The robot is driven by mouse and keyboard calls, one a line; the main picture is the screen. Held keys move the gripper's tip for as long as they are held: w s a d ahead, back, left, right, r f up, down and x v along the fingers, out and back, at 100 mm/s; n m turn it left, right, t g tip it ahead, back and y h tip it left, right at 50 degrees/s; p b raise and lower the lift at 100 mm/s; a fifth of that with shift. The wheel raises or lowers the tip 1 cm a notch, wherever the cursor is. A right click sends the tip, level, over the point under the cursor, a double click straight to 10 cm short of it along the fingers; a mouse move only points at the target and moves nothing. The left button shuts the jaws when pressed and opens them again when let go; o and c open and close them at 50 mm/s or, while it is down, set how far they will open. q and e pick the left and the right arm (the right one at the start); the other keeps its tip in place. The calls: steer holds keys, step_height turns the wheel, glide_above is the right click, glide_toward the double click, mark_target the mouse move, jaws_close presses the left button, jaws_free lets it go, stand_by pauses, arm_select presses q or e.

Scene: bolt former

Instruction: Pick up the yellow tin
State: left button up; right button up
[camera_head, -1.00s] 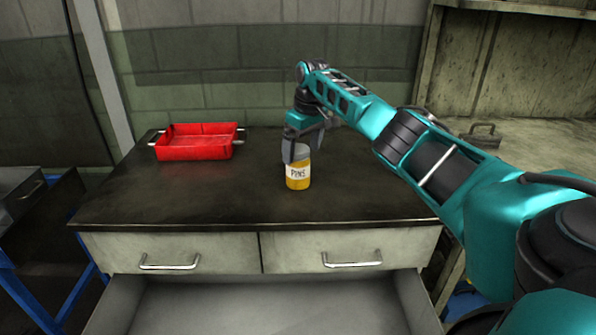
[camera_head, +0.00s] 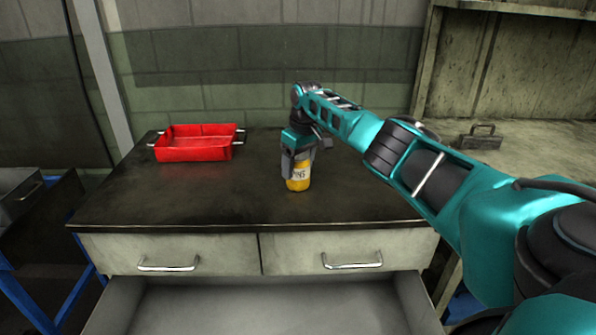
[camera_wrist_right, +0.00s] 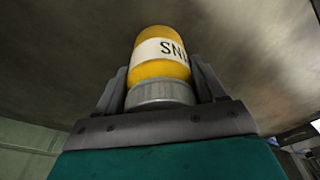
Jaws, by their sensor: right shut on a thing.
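The yellow tin (camera_head: 299,184) has a grey lid and a white label with dark lettering. It stands upright on the dark worktop, right of its middle. My right gripper (camera_head: 297,163) comes down from above and is shut on the tin near its top. In the right wrist view the yellow tin (camera_wrist_right: 158,68) sits between the two fingers of my right gripper (camera_wrist_right: 160,95), its grey lid toward the palm. Whether the tin's base touches the worktop is hard to tell. My left gripper is not in view.
A red tray (camera_head: 195,153) with metal handles stands at the back left of the worktop (camera_head: 200,200). Below is a cabinet with two closed drawers and an open drawer (camera_head: 260,305). A dark metal item (camera_head: 480,138) lies on the bench at right. The worktop around the tin is clear.

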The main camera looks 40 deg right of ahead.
steer(key=c, duration=0.5)
steer(key=shift+r, duration=0.15)
